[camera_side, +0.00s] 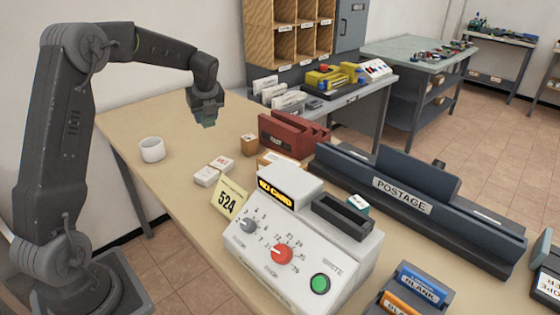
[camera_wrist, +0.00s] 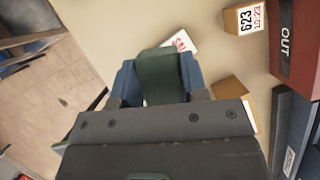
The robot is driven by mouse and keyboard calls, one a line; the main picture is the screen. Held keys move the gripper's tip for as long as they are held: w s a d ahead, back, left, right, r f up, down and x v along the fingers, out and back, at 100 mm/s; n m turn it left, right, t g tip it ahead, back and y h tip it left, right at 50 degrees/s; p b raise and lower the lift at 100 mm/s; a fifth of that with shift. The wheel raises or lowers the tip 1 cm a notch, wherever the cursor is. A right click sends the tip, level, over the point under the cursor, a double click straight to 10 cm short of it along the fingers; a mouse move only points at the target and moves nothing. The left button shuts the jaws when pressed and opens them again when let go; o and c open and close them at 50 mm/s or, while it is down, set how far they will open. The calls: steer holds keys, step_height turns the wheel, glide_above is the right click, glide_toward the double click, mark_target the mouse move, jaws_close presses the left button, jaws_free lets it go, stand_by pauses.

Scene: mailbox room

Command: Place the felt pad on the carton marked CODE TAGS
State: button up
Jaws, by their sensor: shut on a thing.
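My gripper (camera_side: 207,108) is up in the air above the far left part of the table, shut on a dark green piece, which I take for the felt pad (camera_side: 209,123). In the wrist view the pad (camera_wrist: 162,72) sits between the two blue fingers of my gripper (camera_wrist: 158,78). Two small white cartons with red print, a nearer one (camera_side: 206,177) and a farther one (camera_side: 222,163), lie on the table below and apart from the pad. One white carton (camera_wrist: 181,42) shows partly behind the pad in the wrist view. I cannot read CODE TAGS on any carton.
A white cup (camera_side: 152,150) stands near the left table edge. A small brown block (camera_side: 249,145) and a red rack (camera_side: 285,135) stand right of the cartons. The tabletop under my gripper is clear.

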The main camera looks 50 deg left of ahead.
steer(key=w+d+r+m, duration=0.1)
steer(key=w+d+r, duration=0.1)
steer(key=d, duration=0.4)
steer(key=w+d+r+m, duration=0.1)
steer(key=w+d, duration=0.1)
steer(key=d, duration=0.3)
steer(key=shift+t, duration=0.4)
steer(key=w+d+f, duration=0.2)
steer(key=d, duration=0.1)
steer(key=w+d+f, duration=0.2)
steer(key=d, duration=0.1)
steer(key=w+d+f, duration=0.2)
steer(key=d, duration=0.1)
steer(key=shift+f, duration=0.15)
steer(key=shift+w+d+f, duration=0.25)
steer(key=shift+d, duration=0.15)
steer(key=shift+f, duration=2)
steer(key=shift+f, duration=0.1)
steer(key=o, duration=0.9)
